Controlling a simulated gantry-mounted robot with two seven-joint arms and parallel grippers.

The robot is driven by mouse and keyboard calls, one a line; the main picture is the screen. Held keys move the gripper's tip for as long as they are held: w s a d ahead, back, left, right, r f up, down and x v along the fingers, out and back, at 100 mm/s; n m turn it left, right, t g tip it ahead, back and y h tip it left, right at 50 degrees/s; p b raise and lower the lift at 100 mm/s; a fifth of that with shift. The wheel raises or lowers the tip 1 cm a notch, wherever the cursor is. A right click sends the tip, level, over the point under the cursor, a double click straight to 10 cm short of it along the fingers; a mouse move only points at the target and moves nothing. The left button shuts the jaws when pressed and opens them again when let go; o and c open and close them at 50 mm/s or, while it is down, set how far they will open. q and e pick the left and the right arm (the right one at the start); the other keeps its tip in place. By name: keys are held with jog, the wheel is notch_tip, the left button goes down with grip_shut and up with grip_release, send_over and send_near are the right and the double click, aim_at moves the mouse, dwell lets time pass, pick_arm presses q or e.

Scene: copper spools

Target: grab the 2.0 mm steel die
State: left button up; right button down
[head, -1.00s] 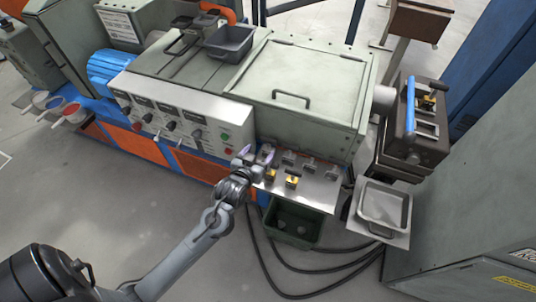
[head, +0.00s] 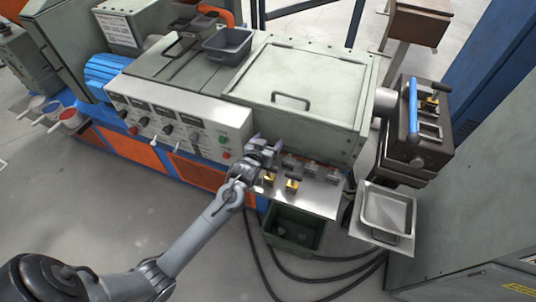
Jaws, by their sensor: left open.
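Several small dies stand on a steel shelf (head: 318,203) at the front of the machine. Grey steel-looking dies form the back row, among them one die (head: 288,161), a middle die (head: 309,168) and a right die (head: 332,176). Two yellow-marked pieces (head: 291,186) stand in front. Size markings are too small to read, so I cannot tell which is the 2.0 mm die. My left gripper (head: 267,142) is open and empty over the left end of the shelf, left of the grey dies. It hides part of that end. My right gripper is out of view.
A control panel (head: 180,120) with knobs rises left of the gripper, and a lidded cover (head: 300,85) stands behind the shelf. A dark green bin (head: 293,228) sits below. A metal tray (head: 387,212) lies to the right. Cables cross the floor.

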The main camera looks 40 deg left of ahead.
pick_arm(q)
jog(key=shift+f, duration=0.1)
grip_shut()
dwell(0.6)
